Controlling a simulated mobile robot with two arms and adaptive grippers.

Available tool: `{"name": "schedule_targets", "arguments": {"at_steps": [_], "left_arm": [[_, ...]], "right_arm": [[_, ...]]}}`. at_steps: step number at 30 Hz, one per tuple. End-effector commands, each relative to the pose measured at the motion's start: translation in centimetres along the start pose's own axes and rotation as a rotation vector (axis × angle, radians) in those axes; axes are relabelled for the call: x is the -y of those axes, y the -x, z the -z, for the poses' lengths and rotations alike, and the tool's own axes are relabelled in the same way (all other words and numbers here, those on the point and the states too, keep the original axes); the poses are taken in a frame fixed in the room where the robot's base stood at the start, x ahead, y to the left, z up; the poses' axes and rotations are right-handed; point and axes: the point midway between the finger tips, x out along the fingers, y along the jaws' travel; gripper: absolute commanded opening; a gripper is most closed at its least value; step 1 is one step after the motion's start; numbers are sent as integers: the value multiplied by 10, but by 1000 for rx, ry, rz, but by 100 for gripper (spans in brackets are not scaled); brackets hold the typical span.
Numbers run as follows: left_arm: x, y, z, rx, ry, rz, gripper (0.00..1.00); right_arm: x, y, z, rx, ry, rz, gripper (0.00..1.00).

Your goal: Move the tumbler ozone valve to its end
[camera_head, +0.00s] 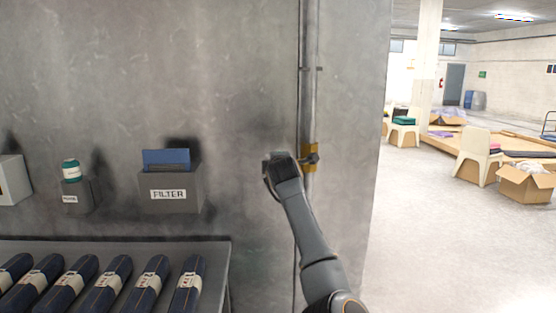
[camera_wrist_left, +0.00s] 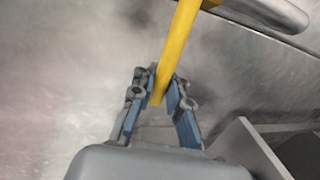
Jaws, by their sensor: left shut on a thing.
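The tumbler ozone valve (camera_head: 309,168) shows as a small yellow part on the vertical metal pipe near the wall's right edge in the head view. Part of it is hidden behind my left gripper (camera_head: 312,158), which is at the valve, its arm rising from below. In the left wrist view the valve's yellow lever (camera_wrist_left: 180,45) runs from the top down between the fingers of my left gripper (camera_wrist_left: 162,88). The fingers are shut on the lever near its free end. My right gripper is in neither view.
A grey FILTER box (camera_head: 170,190) and a small box with a teal-topped jar (camera_head: 72,170) are on the wall to the left. A table (camera_head: 215,245) below holds several dark rolled bundles. The floor (camera_head: 430,240) right of the wall is open.

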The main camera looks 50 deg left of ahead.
Motion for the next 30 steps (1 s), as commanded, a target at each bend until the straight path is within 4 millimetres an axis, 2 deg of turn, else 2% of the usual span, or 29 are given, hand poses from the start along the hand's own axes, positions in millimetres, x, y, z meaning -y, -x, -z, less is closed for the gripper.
{"name": "schedule_targets", "arguments": {"at_steps": [3,18,19,22,30], "left_arm": [[7,-1,-2,7,21,9,0],[11,-2,-2,12,41,13,0],[11,-2,-2,12,41,14,14],[10,-2,-2,12,41,12,34],[7,-1,-1,9,41,5,36]], "right_arm": [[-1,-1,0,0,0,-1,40],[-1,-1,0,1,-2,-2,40],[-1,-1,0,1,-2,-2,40],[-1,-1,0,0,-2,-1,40],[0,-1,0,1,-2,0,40]]}}
